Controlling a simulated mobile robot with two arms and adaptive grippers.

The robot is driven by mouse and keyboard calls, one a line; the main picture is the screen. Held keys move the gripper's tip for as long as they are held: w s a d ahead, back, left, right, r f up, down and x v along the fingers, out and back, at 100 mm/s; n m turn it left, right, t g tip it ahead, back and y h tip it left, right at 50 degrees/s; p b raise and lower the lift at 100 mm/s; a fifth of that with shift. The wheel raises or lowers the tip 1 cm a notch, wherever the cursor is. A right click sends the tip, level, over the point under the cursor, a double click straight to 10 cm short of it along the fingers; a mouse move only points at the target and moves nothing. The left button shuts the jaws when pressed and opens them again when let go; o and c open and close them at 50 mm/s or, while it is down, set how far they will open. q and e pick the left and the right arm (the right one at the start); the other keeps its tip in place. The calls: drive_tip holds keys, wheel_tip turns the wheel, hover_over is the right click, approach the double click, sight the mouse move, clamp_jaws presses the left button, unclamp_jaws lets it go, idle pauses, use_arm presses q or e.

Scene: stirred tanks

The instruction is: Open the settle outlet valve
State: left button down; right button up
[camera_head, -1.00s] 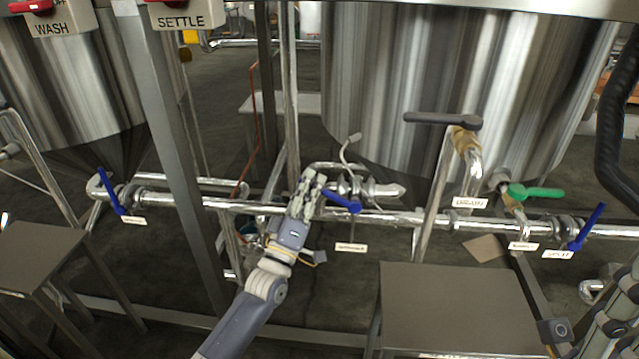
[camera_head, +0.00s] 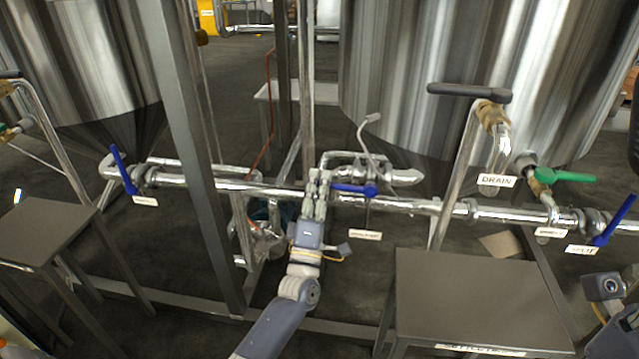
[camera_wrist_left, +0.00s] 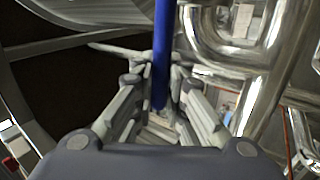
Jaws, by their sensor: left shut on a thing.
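A valve with a blue lever handle (camera_head: 352,188) sits on the horizontal steel pipe in the middle of the head view. A small white label (camera_head: 366,234) hangs below it, too small to read surely. My left gripper (camera_head: 318,188) is shut on the handle's left end. In the left wrist view the blue handle (camera_wrist_left: 161,55) runs between the two fingers of my left gripper (camera_wrist_left: 160,105). The fingers hide the handle's end in the head view.
Other valves have a blue handle (camera_head: 123,168) at left, a green handle (camera_head: 565,176) and a blue handle (camera_head: 614,220) at right. A grey drain handle (camera_head: 469,92) stands above the "DRAIN" label (camera_head: 496,181). Grey platforms (camera_head: 480,300) (camera_head: 40,232) stand in front. Large steel tanks (camera_head: 480,80) stand behind.

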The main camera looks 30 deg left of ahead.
use_arm(q)
drive_tip(key=shift+f, duration=0.1)
drive_tip(key=c, duration=1.6)
unclamp_jaws()
drive_tip(key=shift+c, duration=0.2)
drive_tip(key=v, duration=1.2)
